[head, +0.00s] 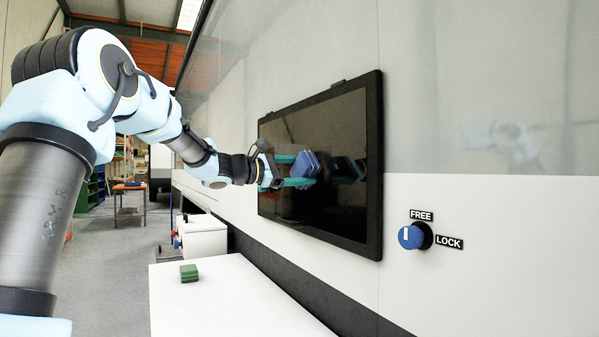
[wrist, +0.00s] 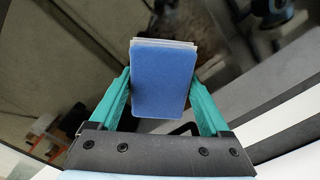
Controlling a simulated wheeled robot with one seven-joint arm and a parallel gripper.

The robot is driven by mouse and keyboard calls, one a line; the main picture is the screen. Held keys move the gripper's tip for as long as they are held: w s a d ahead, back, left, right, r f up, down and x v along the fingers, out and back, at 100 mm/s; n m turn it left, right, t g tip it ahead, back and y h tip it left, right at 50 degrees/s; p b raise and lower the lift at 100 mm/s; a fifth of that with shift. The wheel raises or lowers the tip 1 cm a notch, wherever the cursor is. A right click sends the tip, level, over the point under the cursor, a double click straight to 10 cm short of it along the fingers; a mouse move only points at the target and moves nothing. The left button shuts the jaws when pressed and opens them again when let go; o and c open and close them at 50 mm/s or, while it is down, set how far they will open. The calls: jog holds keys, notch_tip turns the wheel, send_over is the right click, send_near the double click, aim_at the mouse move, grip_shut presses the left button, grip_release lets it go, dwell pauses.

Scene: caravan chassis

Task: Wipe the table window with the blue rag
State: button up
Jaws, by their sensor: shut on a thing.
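The blue rag (head: 306,164) is a folded, block-like pad between the teal fingers of my gripper (head: 298,171). In the wrist view the rag (wrist: 163,80) shows its flat blue face and a pale layered far edge, with a finger on each side. The window (head: 330,215) is a dark, glossy, black-framed panel on the white wall. My gripper holds the rag in front of its middle, and their reflection shows in the glass. I cannot tell whether the rag touches the glass. The wrist view also shows the dark window surface (wrist: 85,40) with reflections.
A white table (head: 225,305) stands below the window with a green block (head: 189,273) on it. A blue knob (head: 411,237) marked FREE and LOCK sits on the wall right of the window. Open floor and an orange-topped table (head: 130,187) lie farther back.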

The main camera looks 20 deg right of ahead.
aim_at(306, 170)
jog(key=shift+d, duration=0.1)
jog(key=shift+s+f+b, duration=0.2)
jog(key=shift+s+b, duration=0.85)
jog(key=shift+b, duration=0.1)
jog(key=shift+s+r+b, duration=0.15)
jog(key=shift+s+b, duration=0.5)
jog(key=shift+s, duration=0.3)
jog(key=shift+s+d+b, duration=0.2)
jog(key=shift+s+b, duration=0.85)
jog(key=shift+s, duration=0.1)
jog(key=shift+s+d+b, duration=0.15)
jog(key=shift+s+b, duration=0.55)
jog(key=shift+s, duration=0.15)
jog(key=shift+r, duration=0.1)
